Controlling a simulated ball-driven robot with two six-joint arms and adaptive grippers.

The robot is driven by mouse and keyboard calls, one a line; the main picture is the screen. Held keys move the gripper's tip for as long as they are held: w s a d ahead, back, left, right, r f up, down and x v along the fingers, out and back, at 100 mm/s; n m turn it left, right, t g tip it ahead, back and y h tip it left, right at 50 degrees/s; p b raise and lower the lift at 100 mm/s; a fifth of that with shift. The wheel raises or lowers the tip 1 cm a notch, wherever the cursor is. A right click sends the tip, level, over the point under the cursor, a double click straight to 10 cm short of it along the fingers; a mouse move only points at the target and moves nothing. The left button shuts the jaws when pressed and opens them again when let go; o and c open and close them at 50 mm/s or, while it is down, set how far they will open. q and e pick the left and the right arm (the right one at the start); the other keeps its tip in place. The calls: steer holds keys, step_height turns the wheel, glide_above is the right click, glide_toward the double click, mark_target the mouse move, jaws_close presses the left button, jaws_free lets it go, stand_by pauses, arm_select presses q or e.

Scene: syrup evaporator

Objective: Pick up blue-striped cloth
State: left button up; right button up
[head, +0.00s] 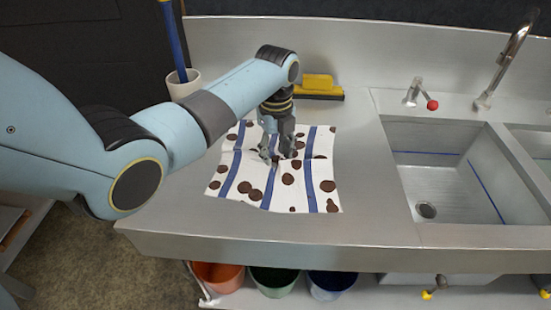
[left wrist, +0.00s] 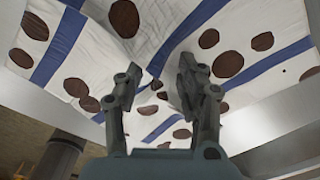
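The blue-striped cloth (head: 240,185) lies spread on the steel counter, white with blue stripes and several dark brown spots. It also fills most of the left wrist view (left wrist: 100,50). My left gripper (head: 280,157) points down over the upper middle of the cloth and hides part of it. In the left wrist view the two fingers of the left gripper (left wrist: 160,76) stand apart, with cloth showing between them. I cannot tell whether the fingertips touch the cloth. My right gripper is in neither view.
A yellow sponge-like block (head: 318,82) and a white cup (head: 183,84) with a blue handle stand behind the cloth. A sink (head: 445,180) with a tap (head: 503,62) is at the right. Coloured buckets (head: 275,281) stand below the counter (head: 370,225).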

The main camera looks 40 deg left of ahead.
arm_select(q)
steer(key=shift+s+f, duration=0.3)
jaws_close()
step_height(320, 180, up, 12)
steer(key=p, duration=0.9)
steer(key=shift+w+r+p, duration=0.15)
steer(key=shift+w+p, duration=0.05)
steer(key=shift+p, duration=0.1)
